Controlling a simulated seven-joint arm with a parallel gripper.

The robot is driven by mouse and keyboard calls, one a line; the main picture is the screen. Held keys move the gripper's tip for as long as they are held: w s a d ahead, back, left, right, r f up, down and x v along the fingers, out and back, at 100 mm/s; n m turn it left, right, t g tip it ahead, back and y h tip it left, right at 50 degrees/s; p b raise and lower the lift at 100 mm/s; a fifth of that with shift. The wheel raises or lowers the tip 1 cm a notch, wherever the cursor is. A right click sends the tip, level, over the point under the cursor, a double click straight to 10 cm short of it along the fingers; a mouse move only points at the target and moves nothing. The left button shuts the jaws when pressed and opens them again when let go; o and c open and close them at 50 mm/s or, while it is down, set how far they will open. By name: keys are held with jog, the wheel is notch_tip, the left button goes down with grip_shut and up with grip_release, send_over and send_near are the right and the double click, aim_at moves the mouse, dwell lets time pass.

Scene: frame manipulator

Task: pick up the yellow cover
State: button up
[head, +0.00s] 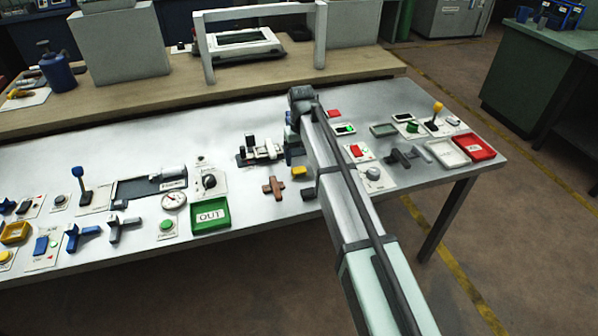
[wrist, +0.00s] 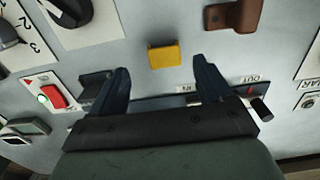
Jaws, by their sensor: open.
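The yellow cover (head: 299,171) is a small block on the grey table, just left of my arm in the head view. In the wrist view the yellow cover (wrist: 164,54) lies just beyond the gap between my fingertips, with nothing touching it. My gripper (wrist: 162,66) is open and empty, its two dark blue fingers spread wider than the cover. In the head view my gripper (head: 291,148) is partly hidden by my arm, behind the cover.
A brown cross-shaped handle (head: 273,187) lies left of the cover; it also shows in the wrist view (wrist: 235,16). A red switch (wrist: 52,96) and a black knob (wrist: 68,10) are to the left there. A green OUT tray (head: 210,217) and a red tray (head: 474,147) stand farther off.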

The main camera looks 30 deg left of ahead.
aim_at(299, 170)
jog(key=shift+a+f, duration=0.2)
jog(key=shift+f, duration=1.1)
jog(key=shift+a+f, duration=0.2)
jog(key=shift+f, duration=1.05)
jog(key=c, duration=1.1)
